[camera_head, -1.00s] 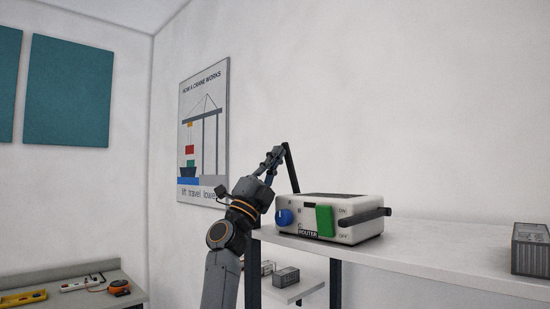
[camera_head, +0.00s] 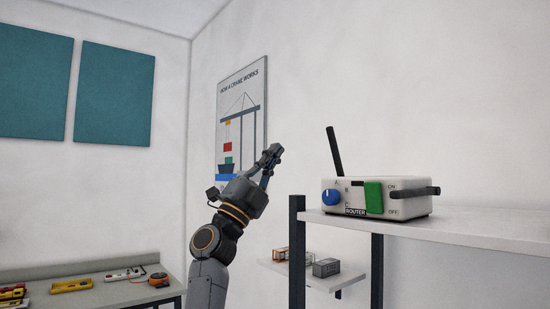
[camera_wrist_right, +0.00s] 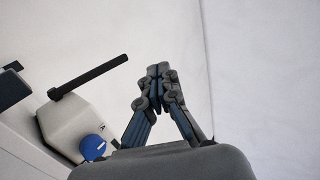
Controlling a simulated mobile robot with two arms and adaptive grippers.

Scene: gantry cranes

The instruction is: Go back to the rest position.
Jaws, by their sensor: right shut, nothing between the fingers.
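My right gripper (camera_head: 272,154) is raised in front of the wall, left of the shelf, and its fingers are together with nothing between them. It also shows shut in the right wrist view (camera_wrist_right: 158,72). The white router (camera_head: 345,197) stands on the upper shelf, with a blue knob (camera_head: 331,196), a green switch (camera_head: 373,195) and two black antennas, one upright and one lying out to the right. The gripper is apart from the router, to its left. In the right wrist view the router (camera_wrist_right: 65,122) is at the left. My left gripper is not in view.
The upper shelf (camera_head: 470,226) has dark posts. A lower shelf (camera_head: 318,277) holds small boxes. A workbench (camera_head: 95,294) with tools, including an orange tape measure (camera_head: 159,279), is at lower left. A crane poster (camera_head: 238,105) hangs behind the gripper.

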